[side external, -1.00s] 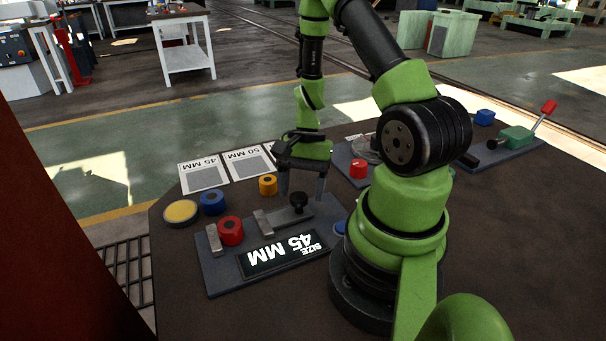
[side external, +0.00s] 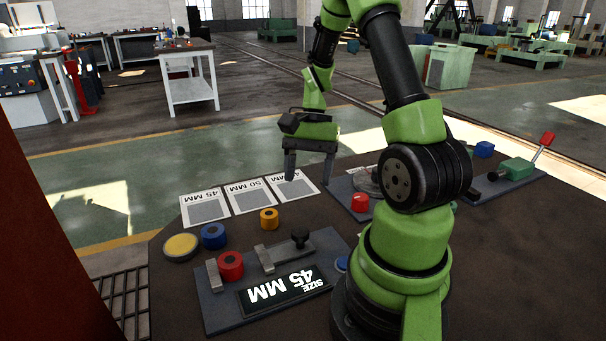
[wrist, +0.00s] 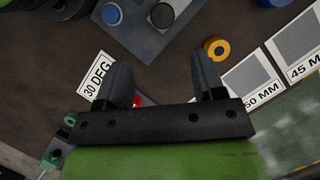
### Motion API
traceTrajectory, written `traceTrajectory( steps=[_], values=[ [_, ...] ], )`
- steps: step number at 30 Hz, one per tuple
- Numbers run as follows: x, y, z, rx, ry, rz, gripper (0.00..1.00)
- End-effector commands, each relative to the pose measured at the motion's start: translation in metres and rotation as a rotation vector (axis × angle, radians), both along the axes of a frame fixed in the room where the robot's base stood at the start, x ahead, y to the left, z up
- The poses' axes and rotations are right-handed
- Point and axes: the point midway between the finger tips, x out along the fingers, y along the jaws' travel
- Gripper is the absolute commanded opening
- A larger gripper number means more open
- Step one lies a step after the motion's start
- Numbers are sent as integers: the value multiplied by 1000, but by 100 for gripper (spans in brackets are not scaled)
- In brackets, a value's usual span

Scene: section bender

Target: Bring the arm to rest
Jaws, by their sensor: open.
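My gripper (side external: 307,172) is open and empty. It hangs above the back edge of the dark table, over the rightmost of the white size cards (side external: 293,186), with its fingers pointing down. In the wrist view my gripper (wrist: 163,78) has its two fingers wide apart, with nothing held between them. The gauge plate (side external: 217,312) lies in front of it, with a lit display (side external: 285,289) reading SIZE 45 MM. A red ring (side external: 230,265) sits on the plate near its left block.
An orange ring (side external: 269,219), a blue ring (side external: 213,236) and a yellow-topped disc (side external: 181,246) stand left. A red knob (side external: 360,203) and a lever with a red handle (side external: 547,139) are right. The wrist view shows a 30 DEG card (wrist: 97,76). The table's right front is bare.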

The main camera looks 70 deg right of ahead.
Motion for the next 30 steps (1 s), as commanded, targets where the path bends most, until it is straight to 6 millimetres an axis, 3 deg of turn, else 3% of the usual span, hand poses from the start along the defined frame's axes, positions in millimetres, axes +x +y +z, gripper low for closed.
traceTrajectory(
  steps=[6, 11, 15, 20, 24, 30],
  values=[
    [1, 2, 3, -8, -8, 11, 63],
    [13, 19, 31, -87, -86, 123, 63],
    [23, 52, 74, -204, -226, 305, 63],
    [18, 96, 116, -322, -412, 518, 63],
    [2, 131, 144, -405, -591, 691, 63],
    [-26, 162, 166, -477, -807, 867, 63]
  ],
)
